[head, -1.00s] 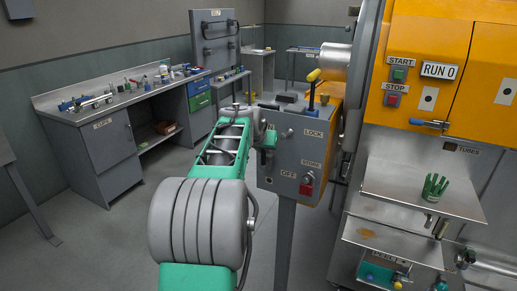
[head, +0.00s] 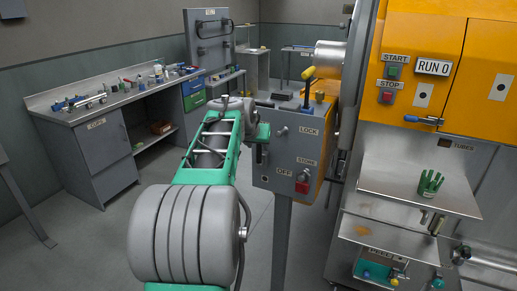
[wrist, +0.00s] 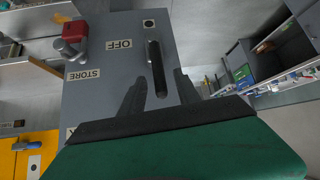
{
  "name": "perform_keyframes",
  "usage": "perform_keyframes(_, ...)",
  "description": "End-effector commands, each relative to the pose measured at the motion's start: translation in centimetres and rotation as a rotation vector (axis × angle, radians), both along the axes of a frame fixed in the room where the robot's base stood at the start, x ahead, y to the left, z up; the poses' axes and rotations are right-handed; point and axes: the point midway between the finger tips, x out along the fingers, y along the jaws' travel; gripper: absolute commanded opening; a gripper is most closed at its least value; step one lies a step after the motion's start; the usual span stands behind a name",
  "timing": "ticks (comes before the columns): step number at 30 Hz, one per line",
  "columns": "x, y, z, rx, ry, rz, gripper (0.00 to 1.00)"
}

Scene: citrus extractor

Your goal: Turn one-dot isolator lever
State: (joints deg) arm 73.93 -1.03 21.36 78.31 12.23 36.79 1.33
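The grey isolator box (head: 285,150) stands on a post, with OFF, STORE and LOCK labels. In the wrist view, a small one-dot plate (wrist: 148,23) sits on its face near the OFF label. Just below the plate in that view is a slim black lever (wrist: 157,70). My gripper (wrist: 160,90) is open, with one dark finger on each side of the lever. The fingers look apart from the lever, though contact cannot be judged. In the head view, my gripper (head: 261,152) is at the left part of the box front, and it largely hides the lever.
A red switch (head: 302,187) is on the box near STORE; it also shows in the wrist view (wrist: 75,35). The orange machine (head: 450,60) and steel shelf (head: 400,190) stand at right.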

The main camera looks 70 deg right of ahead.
Motion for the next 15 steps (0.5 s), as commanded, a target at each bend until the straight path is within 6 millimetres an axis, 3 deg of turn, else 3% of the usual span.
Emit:
perform_keyframes(6, -0.1, 2.7, 2.6, -0.001, -0.001, 0.001, 0.39)
perform_keyframes(15, -0.1, 3.2, 3.1, 0.001, 0.000, 0.000, 0.39)
